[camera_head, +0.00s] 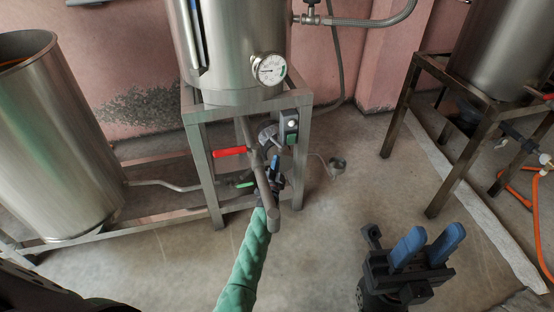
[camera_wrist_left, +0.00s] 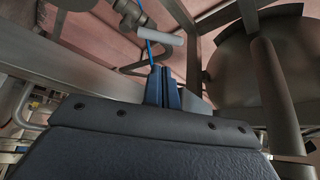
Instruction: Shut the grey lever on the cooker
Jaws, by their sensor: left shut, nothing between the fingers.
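The cooker (camera_head: 235,75) is a steel drum on a metal frame. A grey part that looks like the grey lever (camera_head: 267,132) sits beside a small switch box; its exact position is hard to tell. In the left wrist view a light grey handle (camera_wrist_left: 160,37) stands beyond the fingers, apparently apart from them. My left gripper (camera_head: 275,165), on the green-sleeved arm, is partly hidden behind a slanting pipe. Its blue fingers also show in the left wrist view (camera_wrist_left: 162,88), shut and empty. My right gripper (camera_head: 427,245) is at the lower right, open and empty.
A red lever (camera_head: 230,152) and a green lever (camera_head: 245,184) are close to the left gripper. The slanting pipe (camera_head: 262,180) and frame legs crowd it. A steel vat (camera_head: 55,140) stands left, another frame (camera_head: 400,105) right. The floor between is mostly clear.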

